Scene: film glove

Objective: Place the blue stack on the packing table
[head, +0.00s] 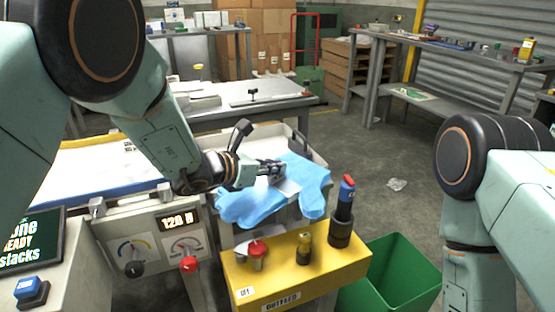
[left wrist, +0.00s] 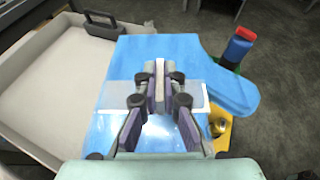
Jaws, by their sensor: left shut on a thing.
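The blue stack (head: 262,200) is a flat, glove-shaped pile of blue film with a pale band across it. My left gripper (head: 275,170) is shut on the blue stack at the band. In the left wrist view the fingers (left wrist: 160,85) close together over the white band (left wrist: 195,95), with blue film (left wrist: 150,50) spreading out on both sides. The stack overlaps a pale tray (left wrist: 40,95) in that view. A grey table (head: 240,113) stands behind the tray; I cannot tell for sure that it is the packing table. My right gripper is not seen; only my right arm shows.
A yellow box (head: 330,262) with red and brass knobs stands in front of the stack. A red-topped dark cylinder (head: 343,210) rises close to its right edge. A green bin (head: 395,275) stands on the floor at right. A control panel (head: 150,240) is at left.

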